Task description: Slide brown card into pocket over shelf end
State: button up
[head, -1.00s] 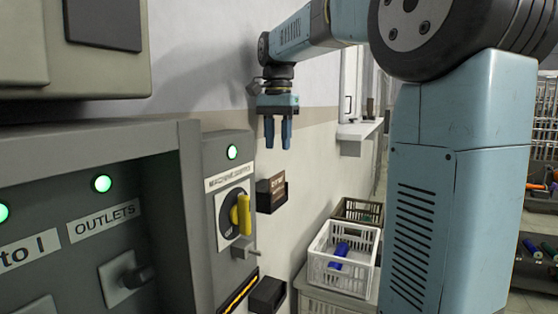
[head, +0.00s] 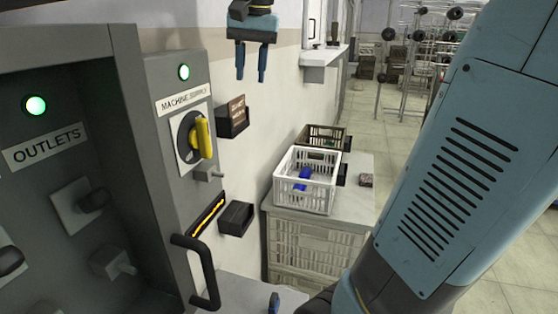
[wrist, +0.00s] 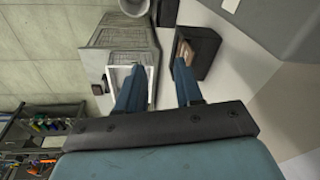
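A brown card (head: 237,108) with writing stands in a black wall pocket (head: 234,124), right of the machine supply box. The card also shows in the wrist view (wrist: 184,50), in the dark pocket (wrist: 204,52). A second black pocket (head: 237,218) is lower on the wall, near the close end of the shelf (head: 345,211); I see no card in it. My gripper (head: 251,78) points down, open and empty, above and in front of the upper pocket. In the wrist view its two fingers (wrist: 157,72) are apart with nothing between them.
A white crate (head: 306,198) with blue bobbins and a brown crate (head: 318,133) stand on the shelf. A small dark block (head: 366,180) lies beside them. The supply box has a yellow switch (head: 203,137) and a black handle (head: 203,270). A wall ledge (head: 326,54) is behind.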

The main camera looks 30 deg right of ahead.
jog(key=s+f+n+t, duration=0.3)
jog(key=s+f+n, duration=0.2)
jog(key=s+f, duration=0.9)
jog(key=shift+s+a+f+n+t, duration=0.2)
jog(key=shift+a+f+n+t, duration=0.15)
jog(key=shift+f, duration=0.4)
